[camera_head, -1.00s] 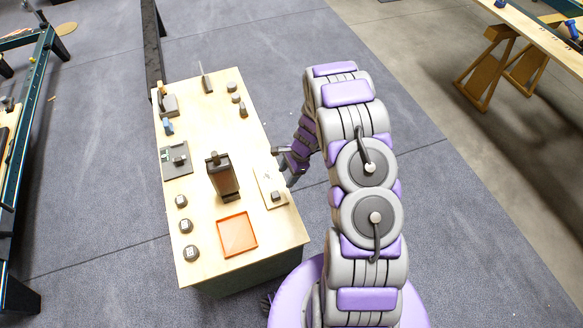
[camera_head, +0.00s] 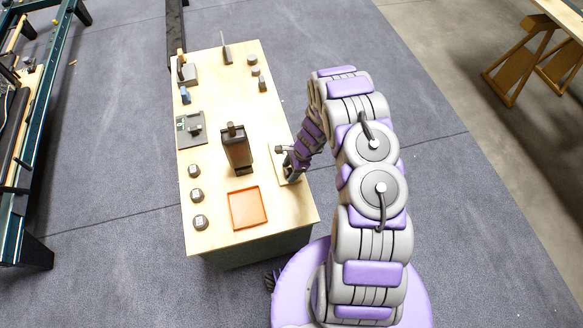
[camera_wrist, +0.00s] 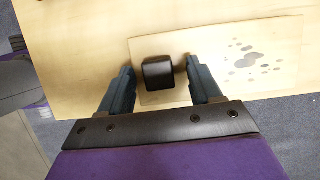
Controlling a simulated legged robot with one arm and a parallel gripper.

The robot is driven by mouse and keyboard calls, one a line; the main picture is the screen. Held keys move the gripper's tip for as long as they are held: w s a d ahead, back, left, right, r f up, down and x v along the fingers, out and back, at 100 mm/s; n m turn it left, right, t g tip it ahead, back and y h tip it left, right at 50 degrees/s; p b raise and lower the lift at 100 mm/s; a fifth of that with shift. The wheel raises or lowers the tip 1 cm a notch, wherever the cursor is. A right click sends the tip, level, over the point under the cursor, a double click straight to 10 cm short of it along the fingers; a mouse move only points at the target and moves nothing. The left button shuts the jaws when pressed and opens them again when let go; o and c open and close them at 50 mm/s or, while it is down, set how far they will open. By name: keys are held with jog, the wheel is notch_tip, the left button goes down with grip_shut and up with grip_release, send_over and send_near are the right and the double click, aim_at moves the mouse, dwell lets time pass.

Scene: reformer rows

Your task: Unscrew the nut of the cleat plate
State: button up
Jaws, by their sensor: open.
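A pale, thin plate (camera_wrist: 222,80) with grey spots lies on the table under my gripper. A black, square-topped block (camera_wrist: 158,73) stands on it; it may be the nut, but no thread shows. My gripper (camera_wrist: 160,68) is open, with one dark blue finger on each side of the block. The block is between the fingertips with gaps on both sides, and nothing is held. In the head view my gripper (camera_head: 287,163) is over the table's right edge and hides most of this plate. A grey plate with a dark fitting (camera_head: 190,128) lies at the table's left edge.
A tall dark brown object (camera_head: 237,150) stands mid-table, left of my gripper. An orange tray (camera_head: 248,209) lies at the near end. Several small dark weights (camera_head: 199,222) line the left edge. Bare wood (camera_head: 222,90) shows at the table's far middle.

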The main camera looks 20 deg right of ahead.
jog(key=shift+c, duration=0.3)
jog(key=c, duration=1.1)
jog(key=n, duration=0.1)
jog(key=n+g+b, duration=0.1)
jog(key=n, duration=0.2)
jog(key=shift+w+f+g+b, duration=0.15)
jog(key=shift+w+g+b, duration=0.15)
jog(key=shift+g, duration=0.1)
jog(key=n+g+h, duration=0.1)
jog(key=n, duration=0.3)
jog(key=shift+a, duration=0.1)
jog(key=shift+s+n+g, duration=0.15)
jog(key=shift+n+g, duration=0.15)
jog(key=shift+n, duration=0.2)
grip_shut()
jog(key=n, duration=0.1)
jog(key=n+h, duration=0.1)
jog(key=shift+w+a+n, duration=0.1)
jog(key=shift+w+n, duration=0.1)
jog(key=shift+n, duration=0.2)
jog(key=n+h, duration=0.1)
jog(key=n, duration=0.1)
jog(key=n+g+h, duration=0.1)
jog(key=n, duration=0.1)
jog(key=shift+a+n+p, duration=0.2)
jog(key=shift+n+p, duration=0.15)
jog(key=shift+n, duration=0.05)
jog(key=shift+n+h, duration=0.3)
jog(key=shift+n, duration=0.5)
